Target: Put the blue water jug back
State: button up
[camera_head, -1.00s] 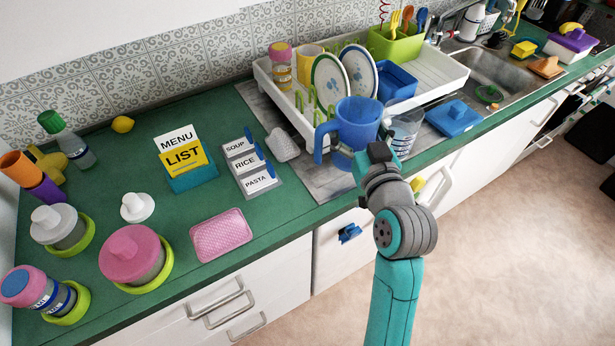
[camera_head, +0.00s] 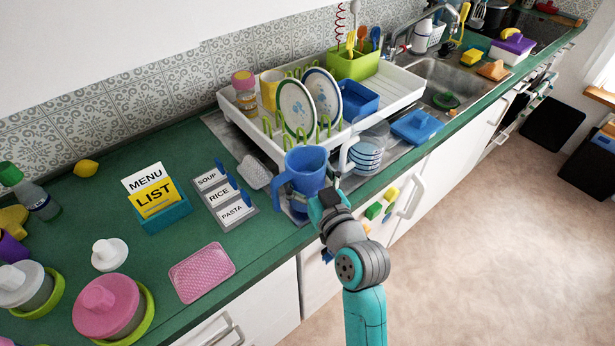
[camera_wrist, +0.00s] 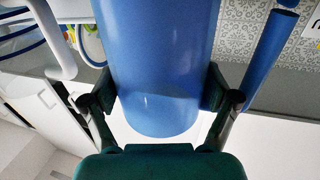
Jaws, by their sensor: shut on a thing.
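The blue water jug (camera_head: 308,170) is upright in front of the dish rack, its handle (camera_head: 281,184) towards the left. My gripper (camera_head: 318,201) is shut on the jug from the front right side. In the wrist view the jug (camera_wrist: 160,70) stands between my two fingers (camera_wrist: 158,97), which touch its sides. The jug hides part of the rack's front left corner. I cannot tell whether its base touches the grey mat below.
The white dish rack (camera_head: 407,98) holds plates, a yellow mug and a green cutlery holder. Green counter around the pink tray (camera_head: 202,271) is partly free.

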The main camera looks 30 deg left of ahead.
jog(key=shift+f, duration=0.45)
jog(key=shift+f, duration=0.1)
jog(key=o, duration=1.4)
jog(key=v, duration=1.2)
